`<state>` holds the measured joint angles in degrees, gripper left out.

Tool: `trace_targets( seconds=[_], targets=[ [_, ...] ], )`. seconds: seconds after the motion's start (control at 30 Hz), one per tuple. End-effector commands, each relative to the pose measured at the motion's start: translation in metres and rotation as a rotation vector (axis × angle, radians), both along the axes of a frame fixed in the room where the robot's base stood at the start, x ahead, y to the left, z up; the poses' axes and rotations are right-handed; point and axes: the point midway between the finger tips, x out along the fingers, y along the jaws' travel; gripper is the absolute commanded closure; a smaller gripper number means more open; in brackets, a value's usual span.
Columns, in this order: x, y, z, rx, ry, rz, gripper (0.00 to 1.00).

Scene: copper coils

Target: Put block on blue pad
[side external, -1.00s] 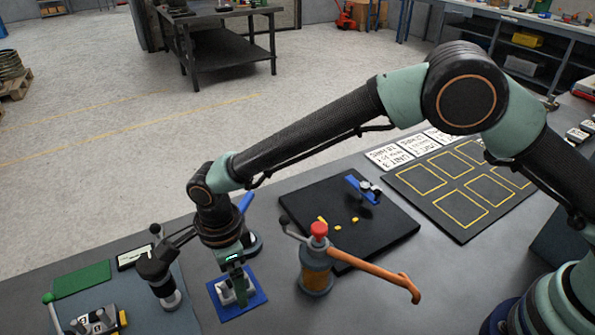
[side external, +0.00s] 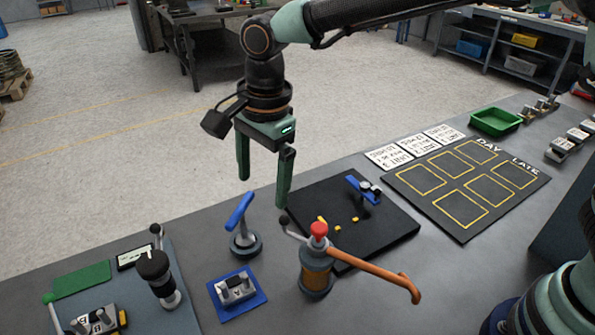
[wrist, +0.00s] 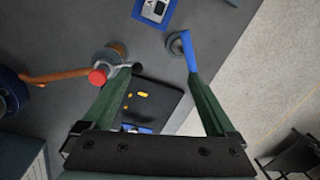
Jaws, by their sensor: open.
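A small grey metal block (side external: 236,289) rests on the blue pad (side external: 224,314) near the front of the bench. It also shows in the wrist view (wrist: 154,9) at the top edge, partly cut off. My gripper (side external: 262,190) is open and empty, raised above the bench behind and to the right of the pad. Its green fingers are wide apart and touch nothing. In the wrist view my gripper (wrist: 158,88) has the black mat between its fingers, well below.
A blue-handled stand (side external: 243,240) rises behind the pad. A red-topped post with an orange lever (side external: 317,265) stands right of it. A black mat (side external: 390,232) with small yellow pieces lies behind. A fixture (side external: 97,323) and dark-headed post (side external: 158,275) are left.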

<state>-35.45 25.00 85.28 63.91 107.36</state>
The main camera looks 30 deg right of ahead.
Motion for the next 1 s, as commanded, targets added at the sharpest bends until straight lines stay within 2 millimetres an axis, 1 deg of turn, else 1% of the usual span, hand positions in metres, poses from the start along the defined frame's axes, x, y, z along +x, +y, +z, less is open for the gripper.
trace_targets(
  seconds=[0.03, 0.07, 0.1, 0.17, 0.2, 0.27, 0.3, 0.43, 0.5, 0.6, 0.7, 0.8, 0.9, 1.0],
  targets=[
    [0.002, -0.025, 0.016, 0.006, -0.031, 0.060, 0.08],
    [0.002, -0.037, 0.023, 0.006, -0.048, 0.105, 0.08],
    [0.001, -0.054, 0.031, 0.004, -0.071, 0.166, 0.08],
    [-0.002, -0.079, 0.043, -0.004, -0.107, 0.255, 0.08],
    [-0.005, -0.096, 0.050, -0.011, -0.133, 0.315, 0.08],
    [-0.011, -0.120, 0.058, -0.029, -0.169, 0.406, 0.08],
    [-0.016, -0.135, 0.063, -0.042, -0.194, 0.464, 0.08],
    [-0.037, -0.183, 0.073, -0.106, -0.269, 0.656, 0.08],
    [-0.050, -0.206, 0.075, -0.151, -0.305, 0.757, 0.08],
    [-0.070, -0.235, 0.074, -0.224, -0.346, 0.898, 0.08],
    [-0.087, -0.256, 0.069, -0.296, -0.373, 1.020, 0.08],
    [-0.099, -0.270, 0.064, -0.355, -0.386, 1.111, 0.08],
    [-0.106, -0.278, 0.060, -0.392, -0.390, 1.169, 0.08],
    [-0.109, -0.281, 0.058, -0.407, -0.391, 1.196, 0.08]
  ],
)
